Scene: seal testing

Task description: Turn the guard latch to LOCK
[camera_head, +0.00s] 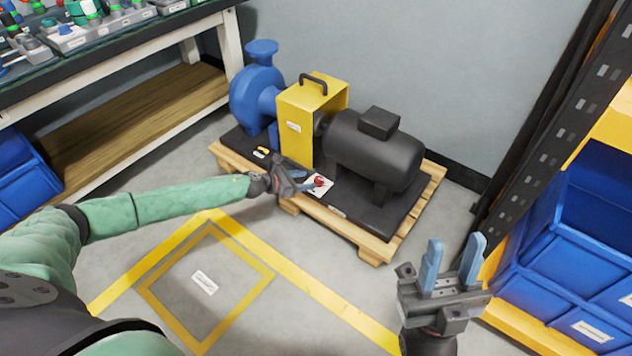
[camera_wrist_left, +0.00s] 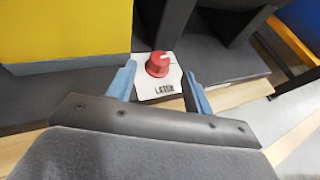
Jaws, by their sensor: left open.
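The guard latch is a red knob (camera_head: 320,181) on a small white plate, on the dark base beside the yellow guard (camera_head: 302,122). My left gripper (camera_head: 306,182) is open just in front of the knob. In the left wrist view its blue fingers (camera_wrist_left: 160,90) stand either side of the plate, with the knob beyond their tips. My right gripper (camera_head: 454,257) is open and empty at the lower right, away from the pump.
The blue pump (camera_head: 258,90) and dark motor (camera_head: 375,148) stand on a wooden pallet (camera_head: 352,236). A workbench (camera_head: 150,40) is at upper left. A rack with blue bins (camera_head: 575,240) is at right. The floor in front, with yellow lines, is clear.

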